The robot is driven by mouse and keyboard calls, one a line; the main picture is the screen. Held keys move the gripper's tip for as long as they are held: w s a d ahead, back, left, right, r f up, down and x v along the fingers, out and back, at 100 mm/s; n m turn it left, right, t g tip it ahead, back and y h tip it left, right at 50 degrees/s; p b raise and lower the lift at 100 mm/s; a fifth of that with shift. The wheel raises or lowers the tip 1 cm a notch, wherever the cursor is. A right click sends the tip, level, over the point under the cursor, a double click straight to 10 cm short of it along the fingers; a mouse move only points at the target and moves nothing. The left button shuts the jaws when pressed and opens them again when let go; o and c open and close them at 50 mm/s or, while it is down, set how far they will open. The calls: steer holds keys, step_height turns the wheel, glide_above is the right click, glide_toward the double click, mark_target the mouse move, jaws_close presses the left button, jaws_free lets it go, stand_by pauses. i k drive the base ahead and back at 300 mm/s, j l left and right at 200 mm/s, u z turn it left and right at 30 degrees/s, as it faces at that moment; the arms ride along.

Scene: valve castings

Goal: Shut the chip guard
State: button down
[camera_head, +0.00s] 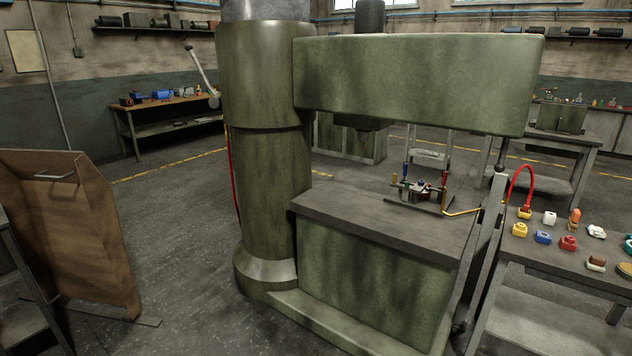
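A rust-brown upright sheet panel (80,235) with a grey bar handle (55,175) near its top stands at the left on the floor. It looks most like the chip guard, but I cannot tell for certain. It stands apart from the green drilling machine (415,85), angled, with open floor between them. Its left edge is partly hidden by a grey bench. On the machine's table (335,205) sits a fixture with a small casting (422,190), under the machine's arm. My gripper is not in view.
A bench (545,310) with several coloured parts stands at the right, close to the machine. A grey bench edge (22,310) is at the lower left. The floor (185,240) between panel and machine column is clear. A wooden bench (165,105) stands at the back left.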

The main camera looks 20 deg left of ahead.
mark_target(61, 211)
steer(key=i+j+u, duration=0.25)
steer(key=i+u, duration=0.25)
steer(key=i+j+u, duration=0.15)
steer(key=i+u, duration=0.15)
steer(key=u, duration=0.15)
steer(key=i+u, duration=0.5)
steer(key=i+l+u, duration=0.25)
steer(key=u, duration=0.2)
steer(key=i+j, duration=0.15)
steer(key=i, duration=0.45)
steer(key=i+j, duration=0.15)
steer(key=i, duration=0.4)
steer(key=i+j, duration=0.15)
steer(key=i, duration=0.45)
steer(key=i+j+z, duration=0.3)
steer(key=i, duration=0.15)
steer(key=i+j+z, duration=0.3)
steer(key=i+j, duration=0.05)
steer(key=i, duration=0.1)
